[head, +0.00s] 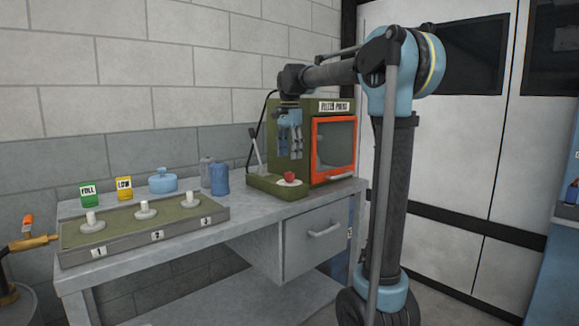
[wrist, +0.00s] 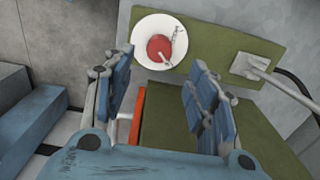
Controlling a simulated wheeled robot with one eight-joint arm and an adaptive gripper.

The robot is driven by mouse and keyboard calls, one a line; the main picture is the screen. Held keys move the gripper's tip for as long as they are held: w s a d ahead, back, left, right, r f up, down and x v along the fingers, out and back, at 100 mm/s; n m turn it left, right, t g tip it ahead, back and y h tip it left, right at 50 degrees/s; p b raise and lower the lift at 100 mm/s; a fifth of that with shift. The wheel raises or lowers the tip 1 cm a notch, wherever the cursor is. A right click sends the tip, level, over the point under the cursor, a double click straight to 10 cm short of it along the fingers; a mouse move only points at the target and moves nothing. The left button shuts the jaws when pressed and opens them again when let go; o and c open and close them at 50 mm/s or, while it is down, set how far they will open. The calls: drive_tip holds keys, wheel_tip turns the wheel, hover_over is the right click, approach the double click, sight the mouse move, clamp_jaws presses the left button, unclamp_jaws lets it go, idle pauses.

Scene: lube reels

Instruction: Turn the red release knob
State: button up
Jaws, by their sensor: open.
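The red release knob (head: 290,177) sits on a white round plate on the green base of the filter press (head: 289,114). In the wrist view the red knob (wrist: 160,48) lies on its white disc (wrist: 143,27), ahead of my fingers and apart from them. My gripper (head: 291,152) hangs with its fingers down in front of the press, above and a little behind the knob. In the wrist view my gripper (wrist: 159,75) is open and empty, with a wide gap between its blue fingers.
A lever (head: 256,150) rises from the green base left of my gripper. The press has an orange-framed window (head: 334,145). On the grey bench (head: 240,222) stand blue bottles (head: 219,179), a green tray (head: 145,225) with white pegs, and labelled green and yellow containers. A drawer (head: 312,235) is shut below.

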drive_tip(key=shift+r, duration=1.55)
drive_tip(key=s+d+f+n+t, duration=0.1)
drive_tip(key=s+d+f+n, duration=0.2)
drive_tip(key=s+d+f, duration=0.4)
drive_tip(key=s+d+f+n, duration=0.2)
drive_tip(key=s+d+f, duration=0.35)
drive_tip(key=s, duration=0.45)
drive_tip(key=s+d+f+n, duration=0.2)
drive_tip(key=s+f, duration=0.6)
drive_tip(key=f, duration=0.3)
drive_tip(key=s+d+f+n+t, duration=0.1)
drive_tip(key=s+d+f+n, duration=0.2)
drive_tip(key=s+f, duration=0.6)
wheel_tip(320, 180, down, 2)
drive_tip(key=shift+d+f, duration=0.1)
drive_tip(key=shift+d, duration=0.15)
drive_tip(key=shift+w, duration=0.1)
